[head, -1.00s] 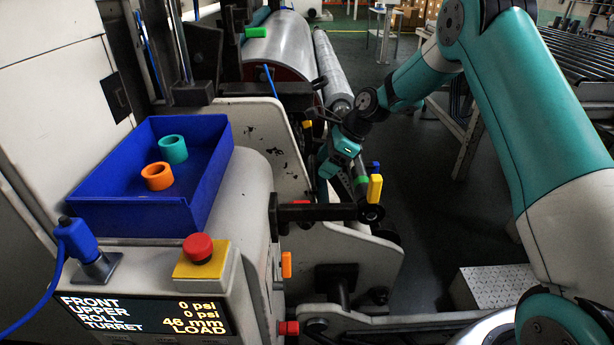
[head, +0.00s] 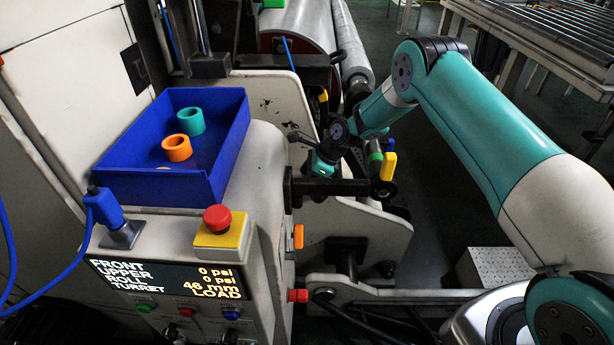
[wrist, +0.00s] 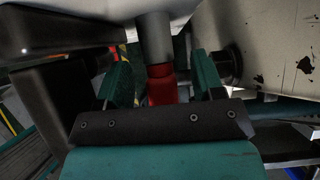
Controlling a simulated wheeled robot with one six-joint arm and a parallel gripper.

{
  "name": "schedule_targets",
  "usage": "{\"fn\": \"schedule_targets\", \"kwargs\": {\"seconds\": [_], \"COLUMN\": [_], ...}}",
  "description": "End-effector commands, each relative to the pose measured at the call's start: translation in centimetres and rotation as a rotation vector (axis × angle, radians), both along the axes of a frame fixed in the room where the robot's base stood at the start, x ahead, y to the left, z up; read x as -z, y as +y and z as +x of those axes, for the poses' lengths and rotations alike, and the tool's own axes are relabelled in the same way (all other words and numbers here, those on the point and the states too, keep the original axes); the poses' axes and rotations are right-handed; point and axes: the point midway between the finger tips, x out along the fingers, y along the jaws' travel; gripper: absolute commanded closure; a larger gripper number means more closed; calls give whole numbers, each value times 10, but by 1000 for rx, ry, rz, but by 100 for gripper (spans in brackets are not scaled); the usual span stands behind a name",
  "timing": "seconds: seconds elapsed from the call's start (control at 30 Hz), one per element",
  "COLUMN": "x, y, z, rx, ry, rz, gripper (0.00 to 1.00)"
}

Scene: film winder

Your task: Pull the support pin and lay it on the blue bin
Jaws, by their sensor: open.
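The blue bin (head: 150,188) sits on top of the machine housing at left in the head view. It holds a teal ring (head: 191,121) and an orange ring (head: 177,148). My gripper (wrist: 161,62) is open in the wrist view, with one teal finger on each side of a red piece (wrist: 161,85) below a grey cylinder (wrist: 155,38). This may be the support pin, but I cannot be sure. Whether the fingers touch it is unclear. In the head view my gripper (head: 322,165) is low beside the machine frame, its fingertips hidden.
A dark bar (head: 335,187) with a yellow handle (head: 388,166) stands close to my gripper. A red button on a yellow box (head: 222,240) and a blue-handled tool (head: 108,208) stand before the bin. Rollers (head: 352,50) lie behind.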

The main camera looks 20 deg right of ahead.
Motion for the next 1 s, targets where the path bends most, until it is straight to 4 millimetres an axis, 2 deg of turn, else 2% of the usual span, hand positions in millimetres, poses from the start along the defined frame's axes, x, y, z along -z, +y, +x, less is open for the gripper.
{"fn": "schedule_targets", "kwargs": {"seconds": [0.23, 0.47, 0.5, 0.53, 0.63, 1.0], "x": [1, 0, 0, 0, 0, 0], "y": [0, 0, 0, 0, 0, -7], "z": [0, 0, 0, 0, 0, -2], "rx": [0, 0, 0, 0, 0, 1], "ry": [0, 0, 0, 0, 0, 1], "rz": [0, 0, 0, 0, 0, -1], "gripper": [38, 91, 92, 73, 96, 96]}}
